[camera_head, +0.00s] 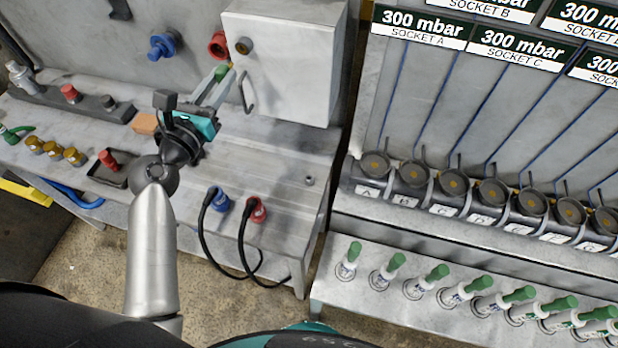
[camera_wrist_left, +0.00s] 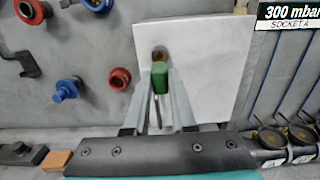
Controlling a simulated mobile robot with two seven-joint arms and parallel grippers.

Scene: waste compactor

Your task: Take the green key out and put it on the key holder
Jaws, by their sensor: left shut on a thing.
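The green key (camera_head: 221,72) is between the fingertips of my left gripper (camera_head: 219,76), in front of the white cabinet (camera_head: 285,65). My left gripper is shut on it. In the left wrist view the green key (camera_wrist_left: 159,78) is between the two grey fingers, just below the round brass lock (camera_wrist_left: 160,53) on the cabinet face. The lock (camera_head: 243,45) also shows in the head view, up and right of the key. I cannot tell whether the key touches the lock. I cannot tell for certain which fixture is the key holder. My right gripper is not in view.
A dark bar (camera_head: 85,107) with red and black knobs lies along the bench (camera_head: 275,160). A black tray (camera_head: 122,181) holds a red piece. Blue (camera_head: 162,46) and red (camera_head: 217,45) wall fittings are near my gripper. The bench's middle right is mostly clear.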

